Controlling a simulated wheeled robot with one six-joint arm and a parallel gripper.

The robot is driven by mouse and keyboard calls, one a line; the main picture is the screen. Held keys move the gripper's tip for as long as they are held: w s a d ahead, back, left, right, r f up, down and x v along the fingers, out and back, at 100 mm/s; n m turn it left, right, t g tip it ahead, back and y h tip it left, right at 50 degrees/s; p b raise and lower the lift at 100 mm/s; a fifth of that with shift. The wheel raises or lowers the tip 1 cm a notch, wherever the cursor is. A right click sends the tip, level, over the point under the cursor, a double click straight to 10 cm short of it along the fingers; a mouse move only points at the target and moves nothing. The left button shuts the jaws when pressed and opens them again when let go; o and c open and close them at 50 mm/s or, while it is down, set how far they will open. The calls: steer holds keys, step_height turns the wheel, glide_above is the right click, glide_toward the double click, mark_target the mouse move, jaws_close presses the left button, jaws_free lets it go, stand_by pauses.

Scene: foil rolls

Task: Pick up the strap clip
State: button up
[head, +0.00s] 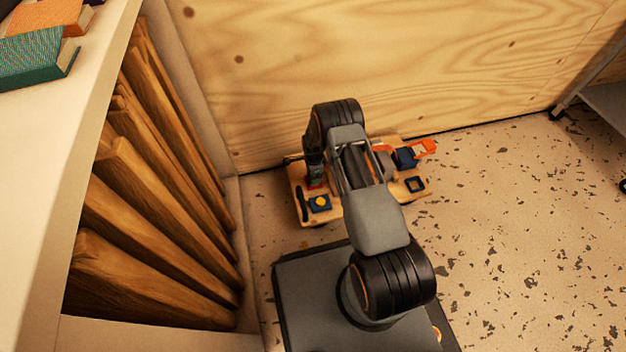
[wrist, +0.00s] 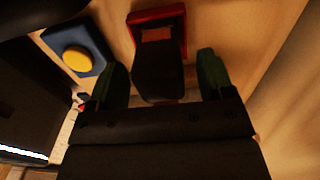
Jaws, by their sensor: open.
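In the wrist view a black piece with a red square frame (wrist: 148,16) at its far end lies between my fingers; it looks like the strap clip, but I cannot be sure. My gripper (wrist: 160,68) is open, with one dark green finger on each side of the black part and a gap showing on both sides. In the head view my gripper (head: 314,166) is low over the left part of a wooden board (head: 333,214). A bit of red shows just below it there, and my arm hides the rest of the piece.
A blue square with a yellow round top (wrist: 76,58) sits left of the fingers; it also shows in the head view (head: 320,202). A plywood wall (head: 420,60) stands behind.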

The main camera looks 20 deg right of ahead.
steer(key=shift+f, duration=0.65)
steer(key=shift+r, duration=0.1)
steer(key=c, duration=1)
steer(key=shift+c, duration=0.2)
